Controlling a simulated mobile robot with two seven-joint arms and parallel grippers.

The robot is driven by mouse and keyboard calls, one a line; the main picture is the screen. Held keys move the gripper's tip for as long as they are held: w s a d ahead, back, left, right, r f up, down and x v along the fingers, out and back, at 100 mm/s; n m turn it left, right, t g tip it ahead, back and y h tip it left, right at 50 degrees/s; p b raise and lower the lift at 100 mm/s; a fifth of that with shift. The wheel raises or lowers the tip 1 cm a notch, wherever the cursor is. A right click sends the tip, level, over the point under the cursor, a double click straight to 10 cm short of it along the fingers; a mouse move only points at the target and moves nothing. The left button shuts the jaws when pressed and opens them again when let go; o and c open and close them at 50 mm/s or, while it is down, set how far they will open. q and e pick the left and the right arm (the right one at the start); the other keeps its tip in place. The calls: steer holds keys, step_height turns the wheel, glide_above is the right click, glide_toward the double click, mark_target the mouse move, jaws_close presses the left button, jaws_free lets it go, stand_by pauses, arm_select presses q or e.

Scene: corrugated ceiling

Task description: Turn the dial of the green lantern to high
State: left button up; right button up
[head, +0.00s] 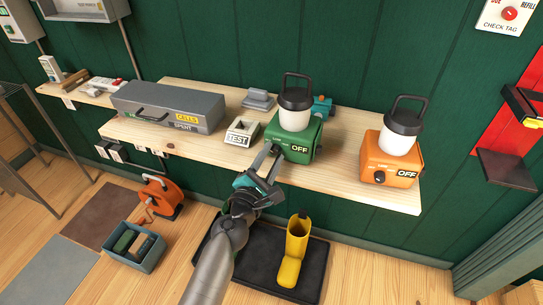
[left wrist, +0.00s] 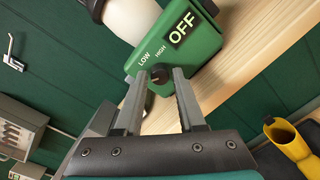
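The green lantern (head: 290,139) stands on the wooden shelf, with a white globe and a dark carry handle on top. Its front plate reads OFF. In the left wrist view, the lantern's green front (left wrist: 202,48) shows the words LOW and HIGH above a small black dial (left wrist: 160,74). My left gripper (head: 270,156) is at the lantern's front. In the left wrist view, the fingers (left wrist: 161,78) stand apart, one on each side of the dial, and look open; contact with it cannot be made out. My right gripper is not in view.
An orange lantern (head: 393,160), also reading OFF, stands to the right on the shelf (head: 340,176). A TEST block (head: 240,132) and a grey cells box (head: 168,105) are to the left.

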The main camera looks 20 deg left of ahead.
arm_select(q)
jaws_close()
